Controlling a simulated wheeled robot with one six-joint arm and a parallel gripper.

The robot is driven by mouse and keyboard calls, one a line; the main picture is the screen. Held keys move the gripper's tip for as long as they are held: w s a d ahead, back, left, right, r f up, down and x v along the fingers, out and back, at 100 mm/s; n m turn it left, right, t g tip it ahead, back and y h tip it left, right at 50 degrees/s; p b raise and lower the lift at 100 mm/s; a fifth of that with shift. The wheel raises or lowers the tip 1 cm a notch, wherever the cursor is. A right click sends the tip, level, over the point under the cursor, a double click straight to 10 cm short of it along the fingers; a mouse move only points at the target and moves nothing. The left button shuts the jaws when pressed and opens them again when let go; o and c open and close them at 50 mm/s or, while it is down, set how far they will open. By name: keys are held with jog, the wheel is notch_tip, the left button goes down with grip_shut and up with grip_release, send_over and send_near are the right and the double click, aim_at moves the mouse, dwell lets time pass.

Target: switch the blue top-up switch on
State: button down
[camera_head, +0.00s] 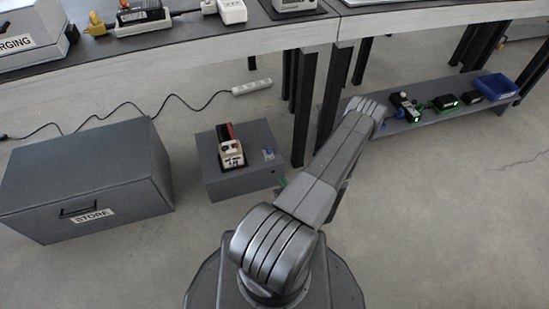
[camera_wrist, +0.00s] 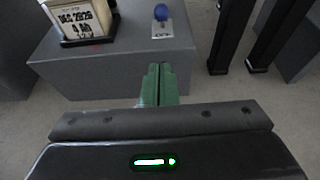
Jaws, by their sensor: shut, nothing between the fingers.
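The blue switch (camera_head: 268,154) is a small blue knob on a pale plate at the right of the grey box's (camera_head: 212,178) top. In the wrist view the blue knob (camera_wrist: 161,13) stands on its light plate near the top edge, just beyond my fingertips. My gripper (camera_wrist: 159,68) has green fingers that are shut together with nothing between them. They point at the box's near face, below the switch and apart from it. In the head view my arm hides most of the gripper; a little green (camera_head: 282,183) shows beside the box.
A charger with a labelled battery (camera_head: 231,152) stands on the box, left of the switch; the battery (camera_wrist: 80,20) also shows in the wrist view. Dark table legs (camera_head: 304,105) stand close right of the box. A grey STORE chest (camera_head: 85,170) is at left.

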jog(key=shift+d+f, duration=0.2)
jog(key=shift+f, duration=0.05)
jog(key=shift+w, duration=0.1)
jog(key=b, duration=0.4)
send_near(269, 151)
jog(key=w+f, duration=0.2)
jog(key=f, duration=0.1)
jog(key=w+a+f, duration=0.1)
jog(key=w+f, duration=0.1)
jog(key=shift+f, duration=0.15)
jog(key=shift+w+a+r, duration=0.2)
jog(key=shift+w+r, duration=0.2)
jog(key=shift+w, duration=0.25)
